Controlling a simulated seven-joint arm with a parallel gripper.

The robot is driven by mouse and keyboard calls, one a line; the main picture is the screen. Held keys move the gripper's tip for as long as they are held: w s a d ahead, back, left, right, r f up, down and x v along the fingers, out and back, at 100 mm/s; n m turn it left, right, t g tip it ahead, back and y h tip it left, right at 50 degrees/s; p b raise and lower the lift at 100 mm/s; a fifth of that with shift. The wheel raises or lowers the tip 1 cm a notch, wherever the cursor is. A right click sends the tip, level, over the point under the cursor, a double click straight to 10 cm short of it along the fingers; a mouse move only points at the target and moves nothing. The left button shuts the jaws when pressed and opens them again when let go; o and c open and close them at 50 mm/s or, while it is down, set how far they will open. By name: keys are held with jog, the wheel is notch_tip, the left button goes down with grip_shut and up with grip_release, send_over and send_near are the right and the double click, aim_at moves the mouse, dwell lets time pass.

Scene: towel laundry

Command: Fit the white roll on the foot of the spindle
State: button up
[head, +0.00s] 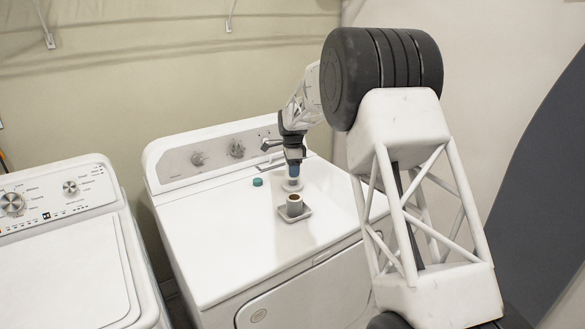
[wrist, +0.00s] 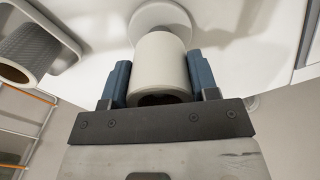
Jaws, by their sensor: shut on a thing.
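My gripper (wrist: 160,84) is shut on the white roll (wrist: 161,62), with one blue finger on each side of it. The roll's near end shows a dark hollow in the wrist view. Past its far end lies the round white foot of the spindle (wrist: 158,14), with a short greyish part between the two. I cannot tell whether the roll is around the spindle.
A grey roll with a brown core (head: 295,204) stands on a small square tray (head: 280,217), nearer the head camera; it also shows at left in the wrist view (wrist: 38,45). A teal disc (head: 257,182) lies left of the spindle. The machine's left top (head: 205,235) is clear.

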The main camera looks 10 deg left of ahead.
jog(key=shift+f, duration=1.3)
dwell(0.5)
jog(key=o, duration=1.3)
jog(key=shift+r, duration=0.15)
jog(key=shift+r, duration=3.3)
jog(key=shift+r, duration=0.1)
